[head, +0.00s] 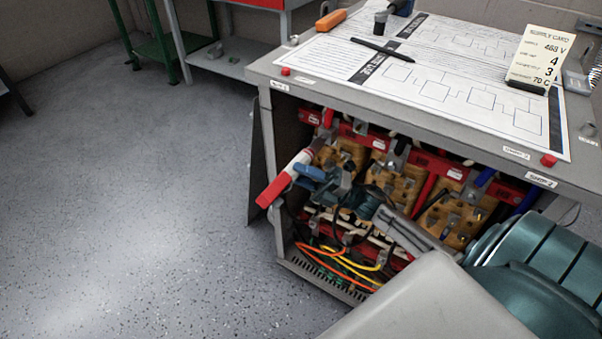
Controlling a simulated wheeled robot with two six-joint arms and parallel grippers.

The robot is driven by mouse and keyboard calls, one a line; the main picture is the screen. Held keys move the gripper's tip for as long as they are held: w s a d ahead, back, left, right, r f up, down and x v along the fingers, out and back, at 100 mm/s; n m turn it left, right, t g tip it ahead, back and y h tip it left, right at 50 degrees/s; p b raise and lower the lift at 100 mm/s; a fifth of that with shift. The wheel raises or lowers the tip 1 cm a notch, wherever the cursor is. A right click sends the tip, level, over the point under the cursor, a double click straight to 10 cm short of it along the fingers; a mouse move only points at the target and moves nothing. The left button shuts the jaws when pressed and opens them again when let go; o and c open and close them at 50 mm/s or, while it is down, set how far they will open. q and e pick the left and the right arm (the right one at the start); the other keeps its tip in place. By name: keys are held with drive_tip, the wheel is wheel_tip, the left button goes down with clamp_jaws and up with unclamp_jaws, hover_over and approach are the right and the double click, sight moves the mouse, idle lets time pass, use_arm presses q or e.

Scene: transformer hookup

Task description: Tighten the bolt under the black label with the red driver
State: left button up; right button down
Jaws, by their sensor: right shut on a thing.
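The red driver (274,191) is in my right gripper (318,178), at the left side of the cabinet's open front. Its red end points down and left, and a pale section runs up and right toward the terminals. The gripper's blue fingers are shut on it. The driver's tip and what it touches cannot be made out. Several bolts sit on tan terminal boards (398,188) behind the gripper, under red bars (447,170) with small white tags. I cannot pick out a black label or the bolt under it. My left gripper is not in view.
The cabinet top (270,66) carries diagram sheets (440,95), a black pen (381,47), an orange-handled tool (331,19) and a supply card (540,58). Orange and yellow wires (340,262) lie low inside the cabinet. An open door (256,150) stands at its left. The floor at left is clear.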

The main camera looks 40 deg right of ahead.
drive_tip(key=shift+w+d, duration=0.3)
drive_tip(key=shift+d, duration=0.45)
idle(0.4)
drive_tip(key=shift+w+d+r, duration=0.15)
drive_tip(key=shift+w+d, duration=0.05)
drive_tip(key=shift+d, duration=0.2)
idle(2.3)
drive_tip(key=shift+s+a, duration=0.1)
drive_tip(key=shift+a, duration=0.05)
drive_tip(key=shift+s+a, duration=0.1)
drive_tip(key=shift+a, duration=0.2)
drive_tip(key=shift+s+a+p, duration=0.2)
drive_tip(key=shift+s+a, duration=0.15)
drive_tip(key=shift+a, duration=0.45)
drive_tip(key=shift+s+a+p, duration=0.15)
drive_tip(key=shift+s+a, duration=0.15)
drive_tip(key=shift+a, duration=0.5)
